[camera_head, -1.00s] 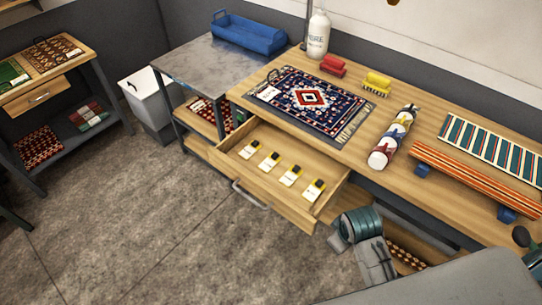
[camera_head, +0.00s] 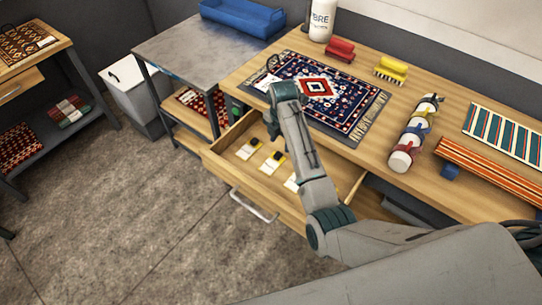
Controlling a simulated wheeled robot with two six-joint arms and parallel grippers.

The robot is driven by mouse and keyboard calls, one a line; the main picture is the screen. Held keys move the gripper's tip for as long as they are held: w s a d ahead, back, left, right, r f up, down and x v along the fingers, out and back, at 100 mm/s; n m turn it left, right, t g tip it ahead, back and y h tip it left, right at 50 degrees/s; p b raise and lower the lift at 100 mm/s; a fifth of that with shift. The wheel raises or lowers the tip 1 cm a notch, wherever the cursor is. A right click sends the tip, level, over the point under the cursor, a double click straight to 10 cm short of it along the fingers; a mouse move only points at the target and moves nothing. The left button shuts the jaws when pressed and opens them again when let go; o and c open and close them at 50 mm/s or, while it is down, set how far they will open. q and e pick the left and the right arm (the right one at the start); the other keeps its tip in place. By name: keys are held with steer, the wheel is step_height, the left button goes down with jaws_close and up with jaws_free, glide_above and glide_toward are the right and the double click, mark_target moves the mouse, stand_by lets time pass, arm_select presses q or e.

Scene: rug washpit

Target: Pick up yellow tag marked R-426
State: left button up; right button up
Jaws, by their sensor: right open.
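Several small white tags with yellow and dark ends lie in a row in the open wooden drawer (camera_head: 238,186). A left tag (camera_head: 247,149), a middle tag (camera_head: 271,163) and part of another tag (camera_head: 291,183) show; my right arm hides the rest of the row. Their markings are too small to read, so I cannot tell which is R-426. My right gripper (camera_head: 272,130) is open and points down above the back left part of the drawer, near the left tag and apart from it. My left gripper is not in view.
A patterned rug (camera_head: 352,130) lies on the bench behind the drawer. A red brush (camera_head: 340,50), a yellow brush (camera_head: 391,70), a white bottle (camera_head: 321,20) and a strapped roll (camera_head: 413,135) stand or lie on the bench. A blue tray (camera_head: 243,18) sits at the back left.

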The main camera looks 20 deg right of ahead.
steer(key=w+n, duration=0.1)
glide_above(276, 156)
steer(key=f, duration=0.4)
steer(key=shift+s+p, duration=0.2)
steer(key=shift+p, duration=0.2)
steer(key=shift+w+f, duration=0.1)
steer(key=shift+f, duration=0.35)
step_height(276, 156, down, 5)
steer(key=shift+w+r+p, duration=0.1)
steer(key=shift+r+p, duration=0.1)
steer(key=shift+p, duration=0.5)
steer(key=shift+c, duration=0.7)
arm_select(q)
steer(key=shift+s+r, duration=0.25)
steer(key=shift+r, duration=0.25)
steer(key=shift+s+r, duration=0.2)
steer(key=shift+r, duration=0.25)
arm_select(e)
jaws_close()
